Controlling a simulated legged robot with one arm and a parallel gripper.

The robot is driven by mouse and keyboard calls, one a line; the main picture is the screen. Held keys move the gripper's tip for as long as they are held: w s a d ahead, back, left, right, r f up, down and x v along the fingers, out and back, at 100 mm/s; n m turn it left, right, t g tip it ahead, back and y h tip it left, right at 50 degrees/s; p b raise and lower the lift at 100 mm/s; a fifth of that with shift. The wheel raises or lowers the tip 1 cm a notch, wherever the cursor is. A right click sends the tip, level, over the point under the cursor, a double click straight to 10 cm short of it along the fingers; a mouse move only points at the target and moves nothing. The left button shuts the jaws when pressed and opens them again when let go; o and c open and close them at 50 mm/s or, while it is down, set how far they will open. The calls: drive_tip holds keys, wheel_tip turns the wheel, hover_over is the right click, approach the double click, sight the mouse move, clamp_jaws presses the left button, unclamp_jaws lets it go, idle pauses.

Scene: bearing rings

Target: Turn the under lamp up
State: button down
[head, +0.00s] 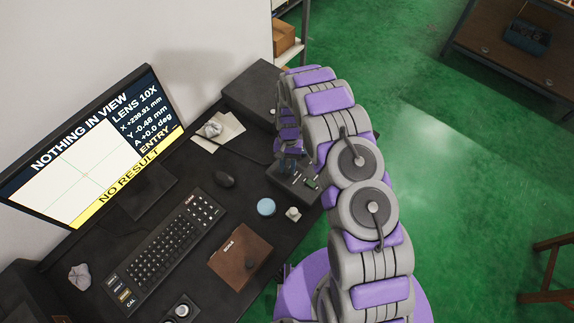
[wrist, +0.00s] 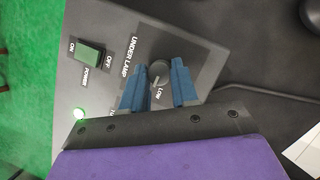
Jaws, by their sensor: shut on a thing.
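The under lamp control box (head: 290,186) stands on the dark desk below my arm in the head view. In the wrist view its panel (wrist: 112,32) carries the words UNDER LAMP and a round dark knob (wrist: 160,72) with a pale pointer line toward LOW. My gripper (wrist: 159,88) has its blue fingers on both sides of the knob, shut on it. In the head view my gripper (head: 290,162) is at the box, mostly hidden by my arm.
The monitor (head: 90,150) reads NOTHING IN VIEW and NO RESULT. A cable (wrist: 260,92) runs from the control box.

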drive_tip(key=shift+m+y, duration=0.4)
drive_tip(key=shift+m, duration=0.6)
drive_tip(key=c, duration=0.9)
unclamp_jaws()
drive_tip(key=shift+o, duration=0.2)
drive_tip(key=p+v, duration=0.1)
drive_tip(key=v, duration=1.6)
drive_tip(key=shift+r, duration=0.15)
